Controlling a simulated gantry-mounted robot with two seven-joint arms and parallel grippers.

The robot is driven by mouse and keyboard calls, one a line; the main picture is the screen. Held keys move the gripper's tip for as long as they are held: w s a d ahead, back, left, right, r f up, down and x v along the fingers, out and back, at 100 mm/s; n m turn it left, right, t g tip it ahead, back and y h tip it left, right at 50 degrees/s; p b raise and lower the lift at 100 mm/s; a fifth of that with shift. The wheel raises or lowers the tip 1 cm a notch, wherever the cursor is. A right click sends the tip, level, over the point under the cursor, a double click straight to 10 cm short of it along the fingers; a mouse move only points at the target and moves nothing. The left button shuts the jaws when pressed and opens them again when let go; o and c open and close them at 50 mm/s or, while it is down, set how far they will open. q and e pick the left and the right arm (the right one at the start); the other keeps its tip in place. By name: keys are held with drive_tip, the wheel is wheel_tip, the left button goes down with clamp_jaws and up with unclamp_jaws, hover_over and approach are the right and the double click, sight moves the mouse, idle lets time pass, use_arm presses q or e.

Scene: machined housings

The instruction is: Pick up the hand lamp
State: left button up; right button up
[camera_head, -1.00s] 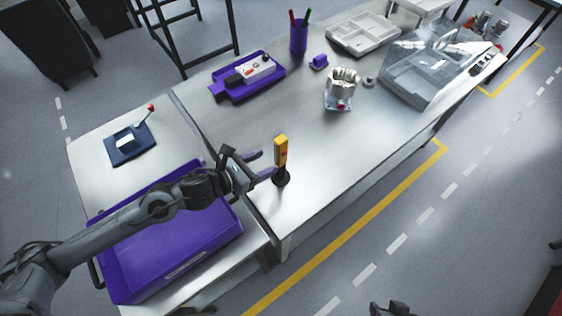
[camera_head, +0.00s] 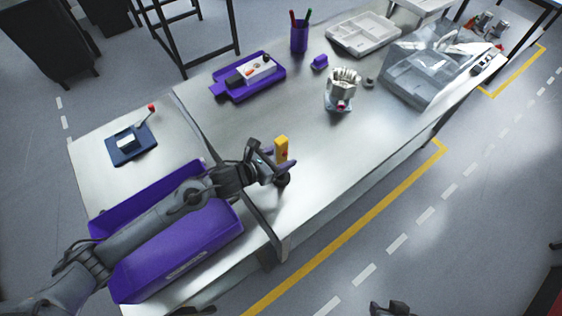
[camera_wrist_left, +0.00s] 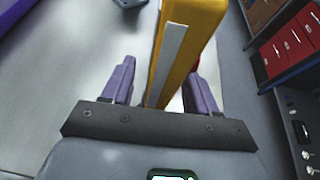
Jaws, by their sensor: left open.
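The hand lamp is yellow with a dark round base and stands upright on the metal table; its yellow body (camera_head: 281,147) shows in the head view above my gripper. In the left wrist view the yellow lamp (camera_wrist_left: 185,45), with a grey strip, rises between the two purple fingers. My left gripper (camera_head: 284,165) is open, with its fingers on either side of the lamp. In the wrist view the left gripper (camera_wrist_left: 155,90) shows a gap between the left finger and the lamp; contact on the right side is unclear. The lamp's lower part is partly hidden by the gripper.
A purple bin (camera_head: 190,266) lies under my left arm. The table's front edge is close to the lamp.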

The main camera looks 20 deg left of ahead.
use_arm(q)
clamp_jaws()
drive_tip(key=shift+r, duration=0.2)
